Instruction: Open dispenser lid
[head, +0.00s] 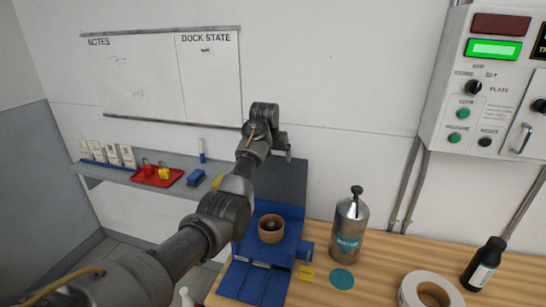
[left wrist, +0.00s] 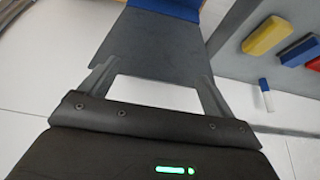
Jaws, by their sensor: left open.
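The blue dispenser (head: 253,285) stands on the wooden bench in the head view, with a tan cardboard core (head: 271,236) in its middle. A flat dark grey panel (head: 292,182), seemingly its lid, stands up at its back. My left gripper (head: 283,146) is open, above the panel's top edge. In the left wrist view the grey panel (left wrist: 160,45) lies just beyond my open fingers (left wrist: 155,75), with blue past its far edge. I cannot tell whether the fingers touch it. My right gripper is not in view.
A steel bottle (head: 347,232), teal disc (head: 342,279), white roll (head: 405,296) and black bottle (head: 484,265) stand to the right on the bench (head: 385,265). A control box (head: 485,90) hangs on the wall. A grey shelf (head: 130,179) holds small items at left.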

